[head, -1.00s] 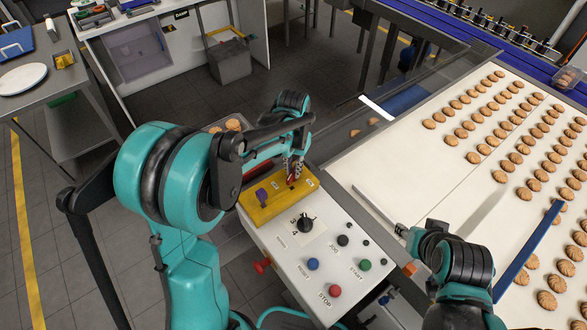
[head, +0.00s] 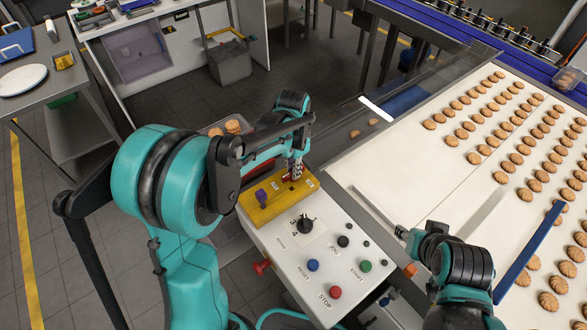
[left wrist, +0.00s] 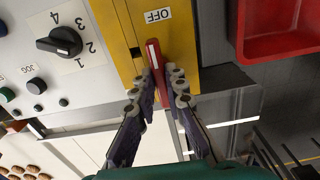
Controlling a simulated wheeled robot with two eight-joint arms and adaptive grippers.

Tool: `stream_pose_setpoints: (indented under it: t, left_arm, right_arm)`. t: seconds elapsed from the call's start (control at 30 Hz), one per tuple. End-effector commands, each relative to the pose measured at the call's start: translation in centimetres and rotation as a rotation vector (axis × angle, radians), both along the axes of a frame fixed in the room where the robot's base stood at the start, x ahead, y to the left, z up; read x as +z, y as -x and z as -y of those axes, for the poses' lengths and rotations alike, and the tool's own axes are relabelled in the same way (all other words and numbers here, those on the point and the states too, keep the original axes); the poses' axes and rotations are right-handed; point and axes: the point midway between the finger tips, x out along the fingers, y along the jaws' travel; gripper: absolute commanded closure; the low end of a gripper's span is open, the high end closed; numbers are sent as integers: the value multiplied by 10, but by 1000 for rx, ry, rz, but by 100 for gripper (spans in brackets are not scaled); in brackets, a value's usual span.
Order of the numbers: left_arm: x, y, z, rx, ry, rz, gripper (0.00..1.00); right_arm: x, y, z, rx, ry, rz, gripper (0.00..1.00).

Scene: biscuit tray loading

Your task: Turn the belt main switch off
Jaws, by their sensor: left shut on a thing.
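The yellow switch plate (head: 262,211) is at the far end of the white control panel (head: 278,239). In the left wrist view the plate (left wrist: 118,28) carries an OFF label (left wrist: 157,16) and a narrow red lever (left wrist: 154,58) with a pale stripe. My left gripper (head: 296,170) is over the far right part of the plate. In the left wrist view its fingers (left wrist: 164,85) are closed on the red lever from both sides. The lever's lower end is partly hidden between the fingers.
A black rotary knob (head: 306,225), blue reset button (head: 313,265), red stop button (head: 335,292) and green start button (head: 365,266) are close by on the panel. The pale belt (head: 400,160) with biscuits lies right. A red tray (left wrist: 278,25) is beside the plate.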

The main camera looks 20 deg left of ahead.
Motion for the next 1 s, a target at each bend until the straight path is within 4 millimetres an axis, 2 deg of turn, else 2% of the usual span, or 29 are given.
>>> stream_pose_setpoints:
  t: [0.3,0.33,0.4,0.77,0.87,1.0]
  left_arm:
    - [1,-1,0,-2,-1,2,100]
    - [1,-1,0,-2,-1,2,83]
    - [1,-1,0,-1,-1,2,67]
    - [4,0,0,-1,-1,1,67]
    - [16,0,0,-1,-1,1,67]
    - [45,0,0,-1,-1,1,67]
  right_arm:
    - [0,0,0,0,0,0,60]
    - [0,0,0,0,0,0,60]
    - [0,0,0,0,0,0,60]
    - [0,0,0,0,0,0,60]
    - [0,0,0,0,0,0,60]
    - [0,0,0,0,0,0,60]
